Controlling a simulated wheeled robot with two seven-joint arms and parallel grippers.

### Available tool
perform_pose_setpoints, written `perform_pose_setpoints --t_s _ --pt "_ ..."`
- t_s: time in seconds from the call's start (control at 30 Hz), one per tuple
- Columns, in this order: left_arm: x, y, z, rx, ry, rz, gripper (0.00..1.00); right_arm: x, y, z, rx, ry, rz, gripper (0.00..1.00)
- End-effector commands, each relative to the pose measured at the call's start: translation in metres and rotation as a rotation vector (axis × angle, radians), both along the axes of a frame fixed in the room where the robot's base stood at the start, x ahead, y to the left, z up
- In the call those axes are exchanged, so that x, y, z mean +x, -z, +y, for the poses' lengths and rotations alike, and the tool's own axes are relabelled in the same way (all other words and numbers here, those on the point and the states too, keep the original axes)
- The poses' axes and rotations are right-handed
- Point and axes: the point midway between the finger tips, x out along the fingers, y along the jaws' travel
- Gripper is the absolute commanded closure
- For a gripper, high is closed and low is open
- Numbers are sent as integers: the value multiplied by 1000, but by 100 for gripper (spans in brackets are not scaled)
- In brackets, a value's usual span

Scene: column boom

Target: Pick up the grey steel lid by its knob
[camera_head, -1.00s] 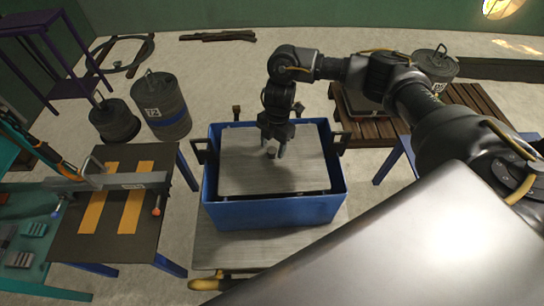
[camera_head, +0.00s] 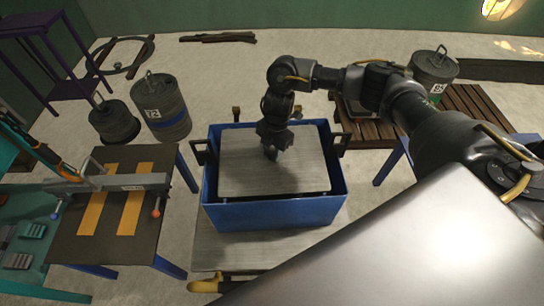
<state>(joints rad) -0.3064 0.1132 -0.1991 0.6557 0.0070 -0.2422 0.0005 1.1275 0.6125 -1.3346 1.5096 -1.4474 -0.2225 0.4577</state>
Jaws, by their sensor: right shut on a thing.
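The grey steel lid (camera_head: 240,178) is a flat plate lying at the top of a blue crate (camera_head: 272,214), within its rim. My right gripper (camera_head: 274,154) reaches down from above to the middle of the lid. It is shut on the lid's knob, which the fingers mostly hide. I cannot see any clear lift of the lid from the crate. My left gripper is not in the view.
The crate stands on a grey platform (camera_head: 215,250) and has dark handles at its sides. A dark table with yellow stripes (camera_head: 93,213) is at the left. Grey canisters (camera_head: 166,110) stand behind it. A wooden pallet (camera_head: 360,132) is behind right.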

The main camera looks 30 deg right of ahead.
Motion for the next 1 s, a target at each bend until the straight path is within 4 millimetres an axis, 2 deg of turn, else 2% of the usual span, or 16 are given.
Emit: perform_pose_setpoints --t_s 0.27,0.43,1.0 --pt "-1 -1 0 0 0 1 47 2 -6 1 2 0 -3 100" --pt "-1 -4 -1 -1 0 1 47 2 -21 0 3 -1 -7 100" --pt "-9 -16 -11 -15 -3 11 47 2 -116 0 2 -2 -7 100"
